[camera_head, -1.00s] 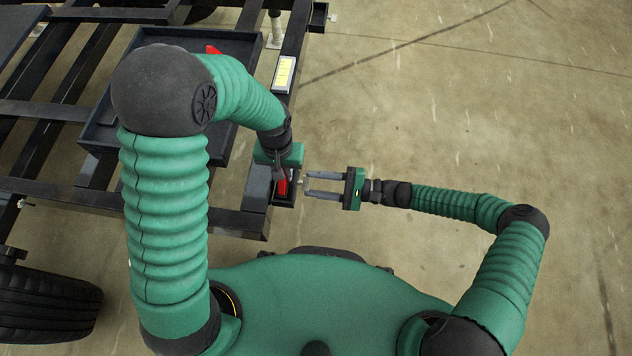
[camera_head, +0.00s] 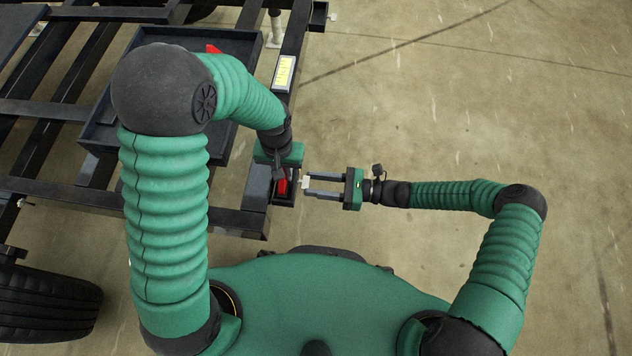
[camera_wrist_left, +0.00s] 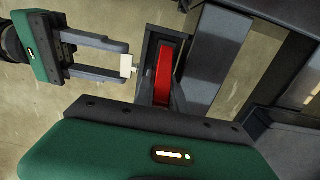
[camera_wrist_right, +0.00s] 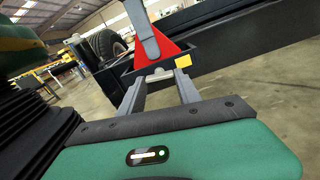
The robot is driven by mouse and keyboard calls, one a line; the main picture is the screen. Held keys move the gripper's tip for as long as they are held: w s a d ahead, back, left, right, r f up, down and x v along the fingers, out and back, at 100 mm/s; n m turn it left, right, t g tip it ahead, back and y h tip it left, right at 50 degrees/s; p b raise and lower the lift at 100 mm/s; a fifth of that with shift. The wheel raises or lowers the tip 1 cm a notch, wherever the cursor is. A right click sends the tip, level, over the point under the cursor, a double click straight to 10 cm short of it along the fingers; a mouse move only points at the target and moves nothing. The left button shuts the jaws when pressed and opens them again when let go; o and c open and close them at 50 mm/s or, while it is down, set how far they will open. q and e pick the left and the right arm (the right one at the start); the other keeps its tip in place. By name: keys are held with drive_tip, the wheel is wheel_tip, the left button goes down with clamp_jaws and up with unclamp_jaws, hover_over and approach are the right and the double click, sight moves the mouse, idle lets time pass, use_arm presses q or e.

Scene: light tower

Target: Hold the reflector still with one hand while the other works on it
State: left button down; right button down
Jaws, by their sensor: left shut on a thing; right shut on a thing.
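The red reflector (camera_head: 283,187) is at the near end of the dark frame rail. In the right wrist view the reflector (camera_wrist_right: 153,56) is a red triangle. My left gripper (camera_head: 279,178) reaches down from above and is shut on it; in the left wrist view the red part (camera_wrist_left: 163,75) lies between dark sides. My right gripper (camera_head: 308,182) is level, coming from the right. Its fingers are shut on a small whitish piece (camera_wrist_left: 126,66) at their tips, close beside the reflector. I cannot tell whether that piece touches the reflector.
The trailer frame (camera_head: 240,220) and a dark tray (camera_head: 235,45) fill the left side. A light with a yellow-marked plate (camera_head: 284,73) sits farther along the rail. A tyre (camera_head: 45,305) is at lower left. The concrete floor at right is clear.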

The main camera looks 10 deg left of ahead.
drive_tip(key=m, duration=1.2)
drive_tip(key=shift+w+d+m, duration=0.2)
drive_tip(key=shift+m, duration=0.2)
idle(0.3)
drive_tip(key=c, duration=0.9)
unclamp_jaws()
drive_tip(key=shift+f, duration=0.1)
drive_tip(key=shift+c, duration=0.2)
use_arm(q)
drive_tip(key=shift+d, duration=0.1)
use_arm(e)
drive_tip(key=shift+o, duration=0.5)
drive_tip(key=shift+s, duration=0.15)
